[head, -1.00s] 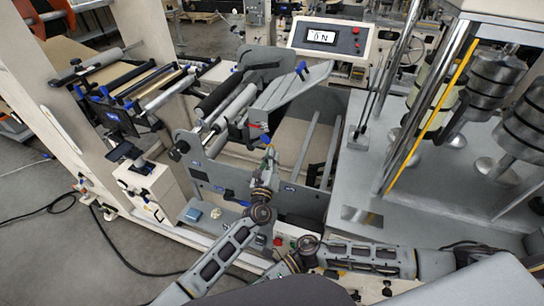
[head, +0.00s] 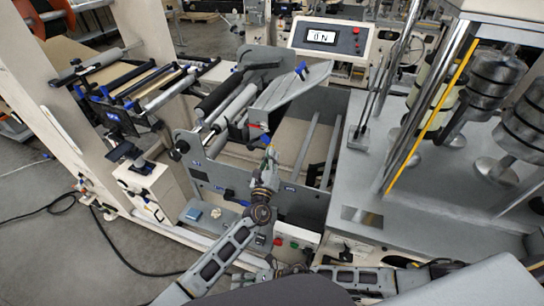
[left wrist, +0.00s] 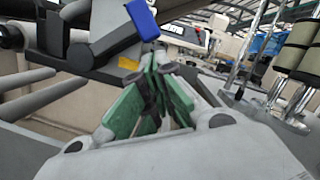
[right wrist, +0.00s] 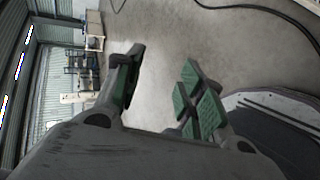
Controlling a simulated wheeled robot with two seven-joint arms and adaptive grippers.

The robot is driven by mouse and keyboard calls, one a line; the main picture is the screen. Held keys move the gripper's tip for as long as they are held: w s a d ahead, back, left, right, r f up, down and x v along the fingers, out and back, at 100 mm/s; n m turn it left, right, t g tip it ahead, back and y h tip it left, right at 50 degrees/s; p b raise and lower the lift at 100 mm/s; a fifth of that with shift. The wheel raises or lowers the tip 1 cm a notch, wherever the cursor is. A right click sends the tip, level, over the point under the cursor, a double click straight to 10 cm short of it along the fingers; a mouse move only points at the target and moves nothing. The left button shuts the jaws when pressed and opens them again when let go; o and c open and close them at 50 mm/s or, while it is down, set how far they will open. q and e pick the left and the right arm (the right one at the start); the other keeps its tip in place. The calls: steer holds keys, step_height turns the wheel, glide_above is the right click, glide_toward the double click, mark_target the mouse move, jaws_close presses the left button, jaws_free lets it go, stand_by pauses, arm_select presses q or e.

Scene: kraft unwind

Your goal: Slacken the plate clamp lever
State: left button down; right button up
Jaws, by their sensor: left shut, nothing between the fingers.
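My left gripper (head: 270,153) is shut and empty in front of the grey unwind frame. Its green-padded fingers (left wrist: 152,95) are together in the left wrist view. A dark lever with a blue tip (left wrist: 142,20) stands just beyond and above those fingertips; I cannot tell whether they touch. I cannot tell for sure which lever is the plate clamp's. My right gripper (right wrist: 163,85) is open and empty over the floor, low and away from the machine.
Another blue handle (head: 301,71) is on the slanted grey plate (head: 290,88). Rollers (head: 222,105) lie left of the left gripper. A grey bench (head: 425,195) with metal weights is at the right.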

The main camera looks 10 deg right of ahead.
steer(key=w+d+f+m+t+h, duration=0.4)
steer(key=w+d+f+m+h, duration=0.1)
steer(key=w+d+f+m, duration=0.45)
steer(key=s+d+f+m+h, duration=0.3)
steer(key=d+f+m+h, duration=0.1)
steer(key=d+f+m, duration=0.5)
steer(key=s+d+f+m+g+h, duration=0.1)
steer(key=s+d+f+m+g, duration=0.15)
steer(key=s+d+f, duration=0.35)
steer(key=s+d+f+m+g+h, duration=0.1)
steer(key=s+d+f+m, duration=0.25)
steer(key=s, duration=0.45)
steer(key=s+f+m+g, duration=0.1)
steer(key=s+f+m, duration=0.1)
steer(key=s, duration=0.6)
steer(key=s+d+f+m+g+h, duration=0.1)
steer(key=s+f+m+g, duration=0.1)
steer(key=s, duration=0.7)
steer(key=shift+d+f+m, duration=0.15)
steer(key=shift+f+m, duration=0.3)
steer(key=shift+m, duration=0.5)
steer(key=shift+s+f, duration=0.15)
